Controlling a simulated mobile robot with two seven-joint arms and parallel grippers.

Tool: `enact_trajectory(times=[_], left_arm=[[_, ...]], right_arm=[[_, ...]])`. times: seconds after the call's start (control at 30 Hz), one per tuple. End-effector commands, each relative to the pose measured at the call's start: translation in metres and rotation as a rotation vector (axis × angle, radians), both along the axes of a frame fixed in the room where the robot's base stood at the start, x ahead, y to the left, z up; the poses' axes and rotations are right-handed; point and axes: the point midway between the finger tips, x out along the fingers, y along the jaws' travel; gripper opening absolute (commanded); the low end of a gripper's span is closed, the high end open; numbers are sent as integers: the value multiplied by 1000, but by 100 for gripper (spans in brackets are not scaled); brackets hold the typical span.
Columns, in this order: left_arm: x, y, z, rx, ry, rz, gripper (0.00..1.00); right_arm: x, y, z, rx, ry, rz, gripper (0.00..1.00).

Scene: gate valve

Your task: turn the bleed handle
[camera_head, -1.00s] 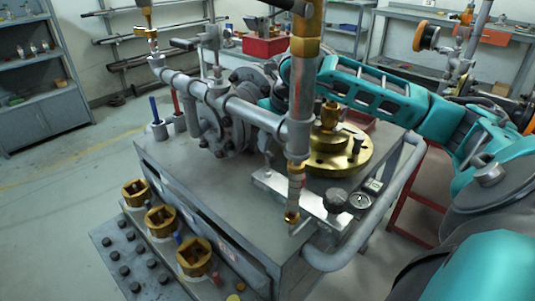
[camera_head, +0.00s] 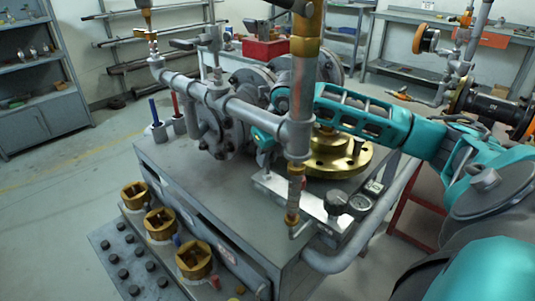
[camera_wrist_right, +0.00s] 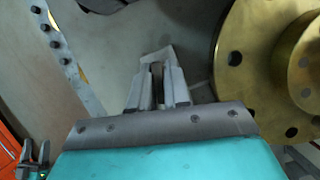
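My right arm reaches from the right behind the vertical pipe (camera_head: 301,95) in the head view. A teal part of it shows left of the pipe, but its fingertips are hidden there. In the right wrist view my right gripper (camera_wrist_right: 160,72) has its two fingers close together, with a narrow dark gap. A pale, flat piece shows just beyond the tips; I cannot tell if they touch it. The bleed handle cannot be made out for certain. A dark lever (camera_head: 185,44) sits left of the upright valve stem (camera_head: 215,65). My left gripper is not in view.
A brass flange (camera_head: 345,163) stands close to my right arm and shows at the right of the wrist view (camera_wrist_right: 235,100). Brass sockets (camera_head: 161,223) line the left step.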

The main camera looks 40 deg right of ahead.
Motion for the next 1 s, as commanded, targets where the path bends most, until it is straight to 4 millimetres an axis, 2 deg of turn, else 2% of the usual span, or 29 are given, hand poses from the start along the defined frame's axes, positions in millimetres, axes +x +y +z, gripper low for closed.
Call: enact_trajectory(times=[0.03,0.1,0.33,0.53,0.9,0.93,1.0], left_arm=[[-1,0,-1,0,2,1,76],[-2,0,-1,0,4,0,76],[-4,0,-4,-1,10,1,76],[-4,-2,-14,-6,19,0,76],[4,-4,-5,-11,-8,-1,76],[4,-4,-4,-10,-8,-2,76],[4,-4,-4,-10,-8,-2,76]], right_arm=[[0,0,0,0,0,0,7],[0,0,0,0,0,0,0],[0,0,0,-1,-1,6,0],[0,-1,-1,-1,-1,110,0],[0,0,1,0,-2,148,0],[1,0,1,0,-2,148,18],[0,0,1,0,-2,148,25]])
